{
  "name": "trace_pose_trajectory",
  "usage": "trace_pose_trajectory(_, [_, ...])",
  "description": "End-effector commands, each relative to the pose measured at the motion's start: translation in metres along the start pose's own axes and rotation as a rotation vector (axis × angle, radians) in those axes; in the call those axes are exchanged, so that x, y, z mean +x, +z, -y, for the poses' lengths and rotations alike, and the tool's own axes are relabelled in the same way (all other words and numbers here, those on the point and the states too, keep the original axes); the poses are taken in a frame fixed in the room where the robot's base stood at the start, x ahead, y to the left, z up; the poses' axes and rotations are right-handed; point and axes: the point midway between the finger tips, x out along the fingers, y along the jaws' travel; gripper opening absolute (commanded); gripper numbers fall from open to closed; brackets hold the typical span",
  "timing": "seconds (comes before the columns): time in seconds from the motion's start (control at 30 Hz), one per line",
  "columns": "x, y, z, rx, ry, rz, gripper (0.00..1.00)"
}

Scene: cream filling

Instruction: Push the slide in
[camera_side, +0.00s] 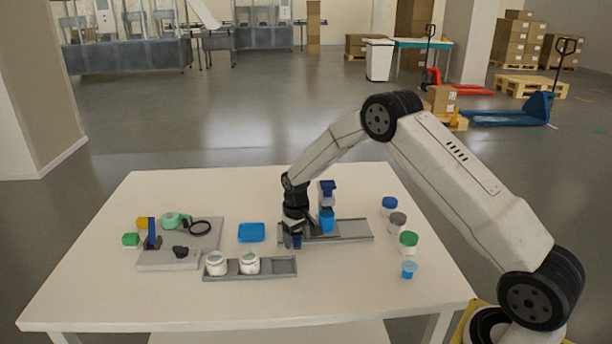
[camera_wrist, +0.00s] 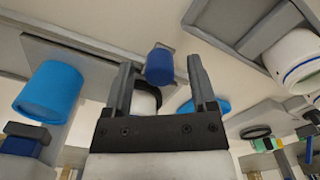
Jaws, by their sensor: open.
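My gripper (camera_side: 291,240) is low at the left end of the rear grey rail (camera_side: 350,230), beside the dispenser with its blue cup (camera_side: 326,221). In the wrist view my gripper (camera_wrist: 162,75) is open, fingers spread. A dark blue knob (camera_wrist: 159,66), apparently the slide's handle, appears between the fingertips; I cannot tell whether it is touched. It also shows by the gripper in the side view (camera_side: 297,242). A white rounded thing (camera_wrist: 146,101) is partly hidden behind the gripper. The blue cup (camera_wrist: 50,90) is left of the fingers. The slide's body is mostly hidden.
A front grey tray (camera_side: 281,267) holds two white jars (camera_side: 216,265). A blue square dish (camera_side: 251,232) lies left of my gripper. A grey board (camera_side: 170,263) with tools is at the left. Several lidded jars (camera_side: 408,242) stand at the right. The front table is clear.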

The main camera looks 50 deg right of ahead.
Motion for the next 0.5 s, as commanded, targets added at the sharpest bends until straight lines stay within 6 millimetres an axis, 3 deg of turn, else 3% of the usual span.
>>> trace_pose_trajectory(0.07, [-0.0001,0.0,0.0,0.0,0.0,0.0,0.73])
trace_pose_trajectory(0.3, [-0.0002,0.0001,0.0,0.0,0.0,0.0,0.0])
trace_pose_trajectory(0.5, [-0.0003,0.0002,0.0,0.0,0.0,0.001,0.0])
